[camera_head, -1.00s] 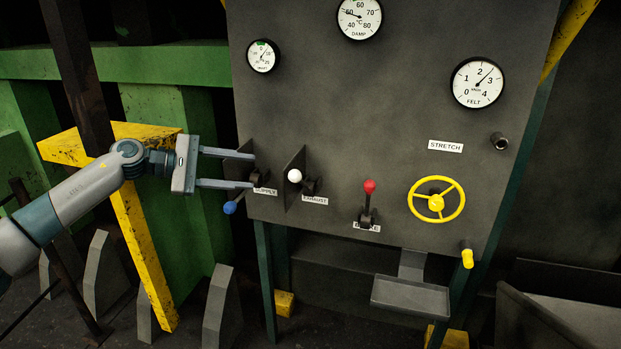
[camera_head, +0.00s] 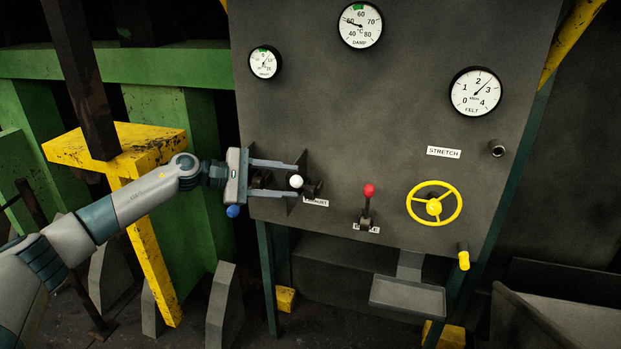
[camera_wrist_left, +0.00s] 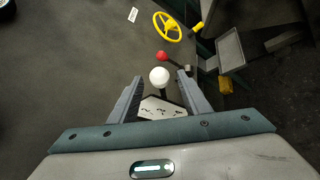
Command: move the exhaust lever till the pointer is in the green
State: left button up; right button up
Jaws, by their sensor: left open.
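The exhaust lever has a white knob (camera_head: 296,181) and a label, partly covered, under it on the grey panel. My left gripper (camera_head: 299,179) is open, with one finger above and one below the knob in the head view. In the left wrist view the white knob (camera_wrist_left: 159,76) shows between the two finger tips (camera_wrist_left: 160,78), with a gap on each side. The DAMP gauge (camera_head: 361,26) has a green mark at the top near 60; its pointer points left near 50, outside the green. My right gripper is in neither view.
A blue-knobbed lever (camera_head: 233,211) sits just left of and below the gripper. A red-knobbed lever (camera_head: 369,190) and yellow handwheel (camera_head: 434,204) are to the right. A small gauge (camera_head: 265,62) and the FELT gauge (camera_head: 475,92) are above. A thin divider plate stands beside the knob.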

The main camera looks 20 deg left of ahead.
aim_at(303, 187)
pick_arm(q)
jog(key=p+x, duration=0.2)
jog(key=x, duration=0.5)
grip_shut()
